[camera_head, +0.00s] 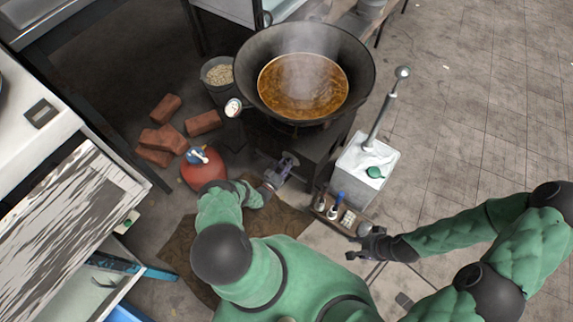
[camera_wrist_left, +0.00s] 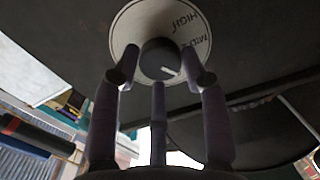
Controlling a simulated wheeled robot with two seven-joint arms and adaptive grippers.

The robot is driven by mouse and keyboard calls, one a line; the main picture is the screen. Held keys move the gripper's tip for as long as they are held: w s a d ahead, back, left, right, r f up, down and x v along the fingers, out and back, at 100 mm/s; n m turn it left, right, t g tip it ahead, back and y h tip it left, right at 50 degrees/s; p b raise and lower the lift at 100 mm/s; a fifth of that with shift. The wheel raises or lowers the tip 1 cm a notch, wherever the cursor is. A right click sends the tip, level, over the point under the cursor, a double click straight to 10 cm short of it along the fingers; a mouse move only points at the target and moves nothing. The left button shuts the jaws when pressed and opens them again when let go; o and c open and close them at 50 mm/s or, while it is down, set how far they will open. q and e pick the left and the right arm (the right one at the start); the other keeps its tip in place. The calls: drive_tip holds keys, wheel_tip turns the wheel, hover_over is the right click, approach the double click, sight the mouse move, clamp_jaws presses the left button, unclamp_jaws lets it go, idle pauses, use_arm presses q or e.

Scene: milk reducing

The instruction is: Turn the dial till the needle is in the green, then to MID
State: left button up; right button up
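The dial (camera_wrist_left: 160,60) is a dark round knob with a pale pointer line, on a light round plate (camera_wrist_left: 128,28) marked HIGH and MID. The pointer is at the knob's lower right. My left gripper (camera_wrist_left: 160,82) is open, its fingers spread around the near side of the knob; I cannot tell if they touch it. In the head view my left gripper (camera_head: 285,166) is beside the stove below the wok, and the dial is hidden. The round gauge (camera_head: 233,107) is at the wok's left rim; its needle is too small to read. My right gripper (camera_head: 362,243) is open and empty.
The wok (camera_head: 364,70) holds steaming brown liquid. A red gas cylinder (camera_head: 203,172) and bricks (camera_head: 160,140) are left of my left arm. A small tray (camera_head: 335,213) with bottles and a metal container (camera_head: 368,163) stand right of it.

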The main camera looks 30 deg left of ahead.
use_arm(q)
drive_tip(key=shift+w+a+r+n, duration=0.15)
drive_tip(key=shift+a+n, duration=0.1)
drive_tip(key=shift+n, duration=0.75)
drive_tip(key=o, duration=1.1)
drive_tip(key=shift+c, duration=0.2)
drive_tip(key=shift+s, duration=0.25)
drive_tip(key=s, duration=1.1)
drive_tip(key=shift+s+a, duration=0.3)
drive_tip(key=shift+a, duration=0.1)
